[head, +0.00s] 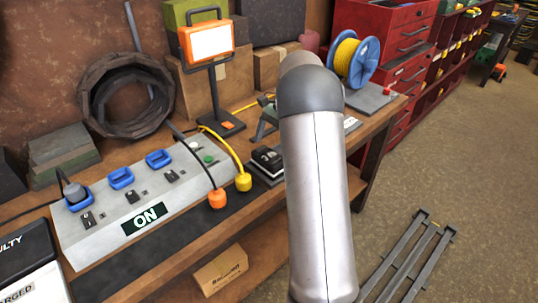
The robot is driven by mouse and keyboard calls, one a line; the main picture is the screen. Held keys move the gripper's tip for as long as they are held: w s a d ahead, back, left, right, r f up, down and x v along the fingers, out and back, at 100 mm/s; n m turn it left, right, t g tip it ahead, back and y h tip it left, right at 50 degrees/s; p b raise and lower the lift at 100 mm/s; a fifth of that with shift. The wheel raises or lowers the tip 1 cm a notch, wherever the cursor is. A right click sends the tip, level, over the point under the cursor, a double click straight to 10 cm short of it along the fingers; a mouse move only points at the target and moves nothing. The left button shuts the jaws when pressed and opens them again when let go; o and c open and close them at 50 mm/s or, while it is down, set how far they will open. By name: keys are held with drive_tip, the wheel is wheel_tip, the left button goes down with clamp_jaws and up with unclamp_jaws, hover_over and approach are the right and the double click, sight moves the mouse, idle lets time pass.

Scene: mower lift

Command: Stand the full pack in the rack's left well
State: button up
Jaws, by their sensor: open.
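I cannot pick out the full pack or the rack with certainty. A small black block (267,158) with pale marks on top sits on the bench beside my arm; it may be a pack, but no charge sign is readable. At the lower left is a dark and white panel (28,262), cut off by the picture edge, with partial lettering "ULTY" and "ARGED". No left well can be made out. My arm's pale link rises through the middle of the view and hides part of the bench. My gripper does not show.
A grey power box (140,205) marked "ON" has blue sockets, with cables and orange and yellow plugs before it. A work lamp (208,45), a hose coil (125,95) and a cable reel (354,60) stand behind. A metal frame (410,262) lies on open floor at right.

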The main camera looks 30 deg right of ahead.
drive_tip(key=s+v, duration=0.1)
drive_tip(key=v, duration=0.6)
drive_tip(key=s+a+r+n, duration=0.2)
drive_tip(key=s+a+n, duration=0.15)
drive_tip(key=a, duration=0.35)
drive_tip(key=s+a+f+n+h, duration=0.1)
drive_tip(key=s+a+n, duration=0.3)
drive_tip(key=s, duration=0.4)
drive_tip(key=s+a+f+n+t+h, duration=0.1)
drive_tip(key=s+a+f+n, duration=0.2)
drive_tip(key=s, duration=0.6)
drive_tip(key=s+a+f+n+h, duration=0.2)
drive_tip(key=s+a+f+n, duration=0.1)
drive_tip(key=s+a, duration=0.4)
drive_tip(key=shift+s+a+f+n+t, duration=0.15)
drive_tip(key=shift+s+f+n+t, duration=0.2)
drive_tip(key=shift+s+n, duration=0.65)
drive_tip(key=shift+s, duration=0.1)
